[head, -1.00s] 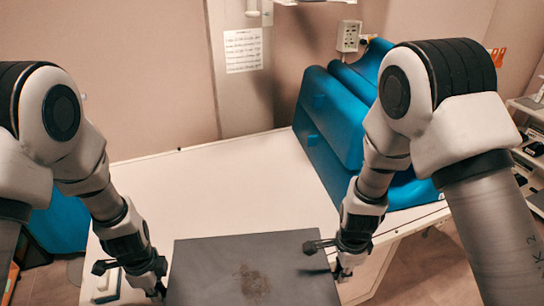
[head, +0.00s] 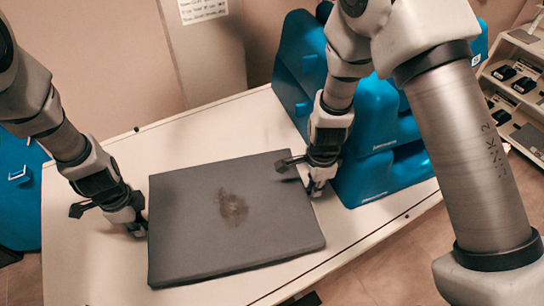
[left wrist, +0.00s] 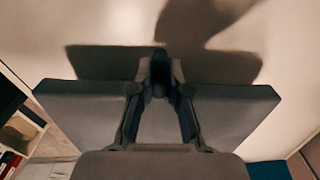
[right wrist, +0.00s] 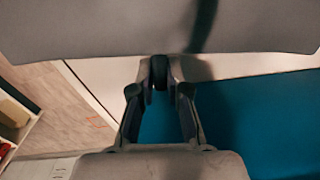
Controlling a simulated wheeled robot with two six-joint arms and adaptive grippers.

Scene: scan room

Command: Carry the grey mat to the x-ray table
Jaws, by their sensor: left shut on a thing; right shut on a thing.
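The grey mat (head: 200,245), a flat dark slab with a brown stain, is level over the white x-ray table (head: 95,255). My left gripper (head: 140,224) is shut on its left edge, and my right gripper (head: 314,188) is shut on its right edge. The left wrist view shows the mat (left wrist: 75,110) between the fingers (left wrist: 160,82), with its shadow on the table behind. The right wrist view shows the mat (right wrist: 100,30) at the fingertips (right wrist: 160,70). I cannot tell whether its underside touches the table.
A blue object (head: 18,190) is at the far left. Shelves with dark boxes (head: 525,84) are at the far right. Bare tabletop lies behind and left of the mat.

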